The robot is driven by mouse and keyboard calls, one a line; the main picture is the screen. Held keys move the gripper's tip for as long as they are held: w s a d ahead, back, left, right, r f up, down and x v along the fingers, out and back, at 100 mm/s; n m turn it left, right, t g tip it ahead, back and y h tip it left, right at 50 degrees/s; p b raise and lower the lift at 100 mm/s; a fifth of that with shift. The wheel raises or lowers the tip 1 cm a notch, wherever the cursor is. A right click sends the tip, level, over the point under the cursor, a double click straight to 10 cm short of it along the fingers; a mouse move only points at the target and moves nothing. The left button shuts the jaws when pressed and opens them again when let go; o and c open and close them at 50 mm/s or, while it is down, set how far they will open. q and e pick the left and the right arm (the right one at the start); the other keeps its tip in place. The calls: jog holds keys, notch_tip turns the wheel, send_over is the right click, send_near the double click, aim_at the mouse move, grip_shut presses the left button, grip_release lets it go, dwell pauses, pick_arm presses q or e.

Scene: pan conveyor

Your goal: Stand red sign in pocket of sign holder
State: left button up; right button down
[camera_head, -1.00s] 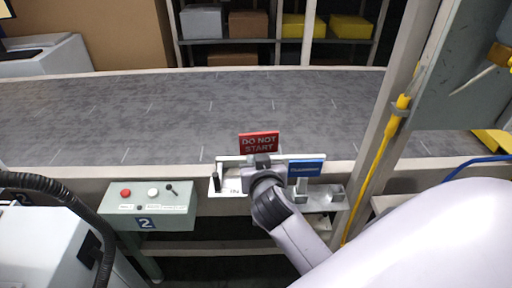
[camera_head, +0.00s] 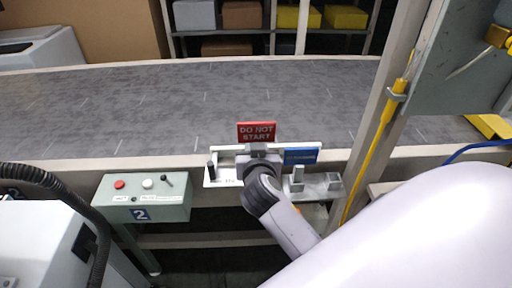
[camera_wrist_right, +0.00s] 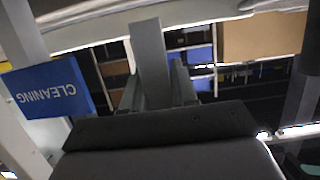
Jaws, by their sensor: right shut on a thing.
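The red sign (camera_head: 257,132), reading "DO NOT START", is upright in the head view, with its face towards me. My right gripper (camera_head: 259,149) is shut on its lower part. The sign holder (camera_head: 222,182) is a pale rack at the conveyor's near edge, just below and behind the gripper. Whether the sign's bottom edge is inside a pocket is hidden by my gripper. A blue sign (camera_head: 300,156) stands in the rack just right; it reads "CLEANING" in the right wrist view (camera_wrist_right: 50,88). The right fingers (camera_wrist_right: 158,75) show there, but no red face. My left gripper is out of view.
A control box (camera_head: 145,198) with buttons and a small lever stands left of the holder. A post with a yellow cable (camera_head: 375,135) rises to the right. The grey conveyor belt (camera_head: 150,110) behind is empty.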

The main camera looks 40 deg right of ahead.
jog(key=shift+f+b, duration=1.2)
jog(key=shift+f, duration=0.6)
jog(key=shift+f, duration=0.1)
dwell(0.5)
jog(key=shift+f+b, duration=0.35)
jog(key=shift+b, duration=0.15)
jog(key=shift+f+b, duration=1.65)
jog(key=shift+f, duration=0.2)
jog(key=c, duration=0.9)
grip_release()
jog(key=shift+o, duration=0.5)
jog(key=shift+a+r, duration=0.1)
jog(key=shift+a, duration=0.1)
